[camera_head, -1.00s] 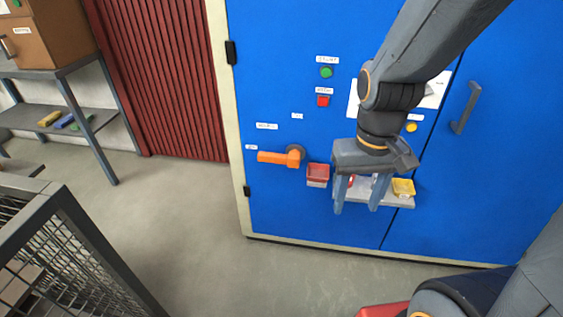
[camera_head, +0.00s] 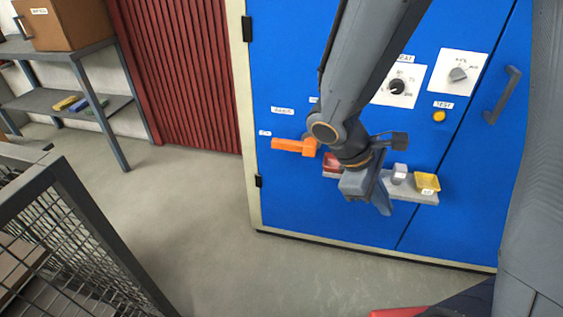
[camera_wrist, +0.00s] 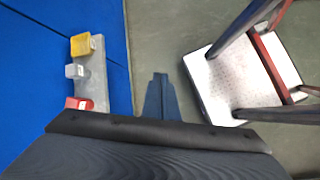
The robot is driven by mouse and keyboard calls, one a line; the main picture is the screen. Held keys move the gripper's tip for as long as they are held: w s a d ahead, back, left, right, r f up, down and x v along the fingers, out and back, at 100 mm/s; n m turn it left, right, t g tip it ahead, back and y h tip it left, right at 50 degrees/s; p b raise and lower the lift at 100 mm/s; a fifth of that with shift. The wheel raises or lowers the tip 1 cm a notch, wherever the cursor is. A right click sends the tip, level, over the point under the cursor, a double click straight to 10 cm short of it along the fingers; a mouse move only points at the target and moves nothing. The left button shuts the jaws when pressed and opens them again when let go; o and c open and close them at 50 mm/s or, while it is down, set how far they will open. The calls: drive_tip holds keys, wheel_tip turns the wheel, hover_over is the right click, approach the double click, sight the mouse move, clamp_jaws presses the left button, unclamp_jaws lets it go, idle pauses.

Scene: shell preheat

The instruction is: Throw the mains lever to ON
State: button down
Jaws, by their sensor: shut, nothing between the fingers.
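The mains lever (camera_head: 290,146) is an orange handle on the blue cabinet front. The wrist view shows the closed fingers (camera_wrist: 160,80) over the floor, without the lever. My arm hides part of the panel above.
A grey shelf (camera_wrist: 95,75) on the cabinet holds a red bin (camera_head: 332,163), a pale bin (camera_head: 399,173) and a yellow bin (camera_head: 427,182). A wire-mesh cage (camera_head: 50,235) stands at front left. A white-topped stool or cart (camera_wrist: 215,90) shows in the wrist view. Floor left of the cabinet is clear.

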drive_tip(key=w+a+f+n+t+h+b, duration=0.2)
drive_tip(key=w+f+n+t+h+b, duration=0.15)
drive_tip(key=w+n, duration=0.4)
drive_tip(key=n+t+y+b, duration=0.65)
drive_tip(key=n+t, duration=0.45)
drive_tip(key=n, duration=0.3)
approach(294, 146)
drive_tip(key=s+a+f, duration=0.1)
drive_tip(key=a+f, duration=0.3)
drive_tip(key=f, duration=0.3)
drive_tip(key=shift+a+r, duration=0.1)
drive_tip(key=shift+a, duration=0.05)
drive_tip(key=w+d, duration=0.2)
drive_tip(key=w, duration=0.7)
drive_tip(key=shift+d+r, duration=0.25)
drive_tip(key=shift+r, duration=0.15)
